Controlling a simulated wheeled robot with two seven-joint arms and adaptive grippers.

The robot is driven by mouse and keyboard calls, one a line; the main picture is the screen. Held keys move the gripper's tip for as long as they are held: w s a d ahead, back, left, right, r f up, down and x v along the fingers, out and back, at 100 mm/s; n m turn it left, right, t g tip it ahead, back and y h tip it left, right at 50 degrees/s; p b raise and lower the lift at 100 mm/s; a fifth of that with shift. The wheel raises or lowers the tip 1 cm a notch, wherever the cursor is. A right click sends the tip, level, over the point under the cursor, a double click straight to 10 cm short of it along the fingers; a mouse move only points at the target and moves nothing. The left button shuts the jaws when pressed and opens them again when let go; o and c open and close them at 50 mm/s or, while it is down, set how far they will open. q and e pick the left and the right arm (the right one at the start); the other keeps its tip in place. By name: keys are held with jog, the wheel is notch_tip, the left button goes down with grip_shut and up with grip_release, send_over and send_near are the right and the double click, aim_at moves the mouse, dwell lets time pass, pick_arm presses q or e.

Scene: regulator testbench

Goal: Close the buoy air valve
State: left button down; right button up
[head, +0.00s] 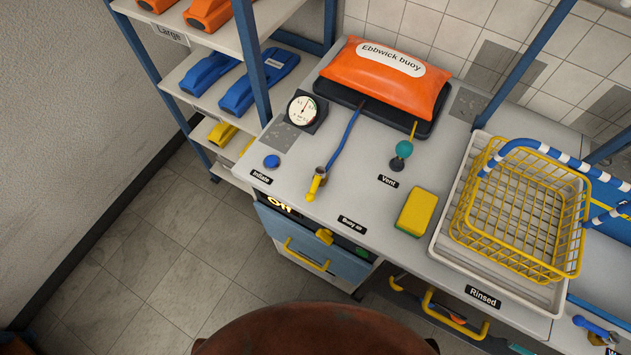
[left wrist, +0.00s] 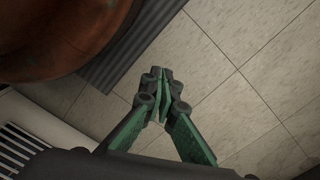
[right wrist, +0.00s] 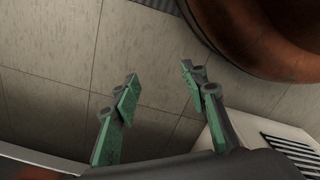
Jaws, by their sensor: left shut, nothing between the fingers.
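The buoy air valve (head: 315,184) has a yellow handle and stands on the bench at the "Buoy air" label (head: 352,222). A blue hose (head: 345,138) runs from it to the orange Ebbwick buoy (head: 385,75), which lies on a black base. The handle points toward the bench's front edge. My left gripper (left wrist: 160,75) shows in the left wrist view, shut and empty above the tiled floor. My right gripper (right wrist: 160,75) shows in the right wrist view, open and empty above the floor. Neither gripper shows in the head view.
A gauge (head: 303,109), a blue inflate button (head: 271,161), a teal vent knob (head: 404,149) and a sponge (head: 417,212) are near the valve. A yellow wire basket (head: 520,210) in a white tray stands right. A shelf (head: 205,85) stands left.

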aim_at(315, 186)
pick_arm(q)
jog(key=shift+r, duration=0.1)
